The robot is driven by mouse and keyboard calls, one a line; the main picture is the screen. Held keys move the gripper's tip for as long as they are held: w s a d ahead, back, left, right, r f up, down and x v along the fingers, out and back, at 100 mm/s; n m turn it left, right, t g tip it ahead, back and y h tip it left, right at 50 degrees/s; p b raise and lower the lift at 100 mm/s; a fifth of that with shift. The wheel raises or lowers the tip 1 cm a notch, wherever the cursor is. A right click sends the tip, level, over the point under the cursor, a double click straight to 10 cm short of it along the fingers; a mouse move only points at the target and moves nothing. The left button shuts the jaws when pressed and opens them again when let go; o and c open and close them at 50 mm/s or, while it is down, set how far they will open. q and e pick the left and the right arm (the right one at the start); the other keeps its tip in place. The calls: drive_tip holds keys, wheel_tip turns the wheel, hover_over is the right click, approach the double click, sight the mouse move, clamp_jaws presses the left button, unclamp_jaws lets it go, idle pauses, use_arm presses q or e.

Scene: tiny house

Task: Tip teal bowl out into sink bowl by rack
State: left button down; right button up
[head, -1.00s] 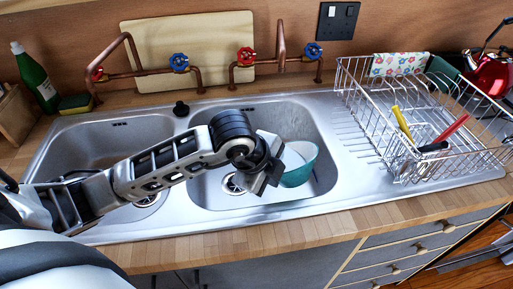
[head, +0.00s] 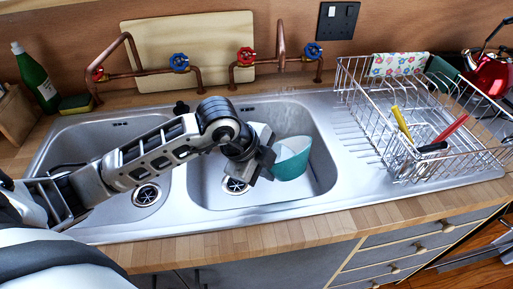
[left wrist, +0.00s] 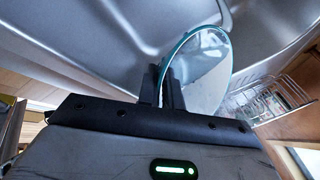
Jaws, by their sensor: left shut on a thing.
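The teal bowl (head: 291,160), white inside, is over the right sink bowl (head: 318,185), the one beside the dish rack (head: 420,125). My left gripper (head: 262,163) is shut on the bowl's left side. My right gripper is not in view.
The left sink bowl (head: 100,145) lies under my left arm. Copper taps (head: 240,62) with red and blue handles stand behind the sink. A green bottle (head: 36,78) and a sponge (head: 76,103) stand at the back left. The drainboard (head: 355,150) is clear.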

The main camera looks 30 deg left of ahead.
use_arm(q)
drive_tip(key=shift+w+a+r+n+g+h, duration=0.25)
drive_tip(key=shift+a+r+h, duration=0.25)
drive_tip(key=shift+h, duration=0.25)
drive_tip(key=shift+w+a+r+n+g+h, duration=0.15)
drive_tip(key=shift+a+r+g+h, duration=0.15)
drive_tip(key=shift+r+h, duration=0.35)
idle(1.1)
drive_tip(key=shift+a+r+h, duration=0.1)
drive_tip(key=shift+a+h, duration=0.15)
drive_tip(key=shift+h, duration=0.25)
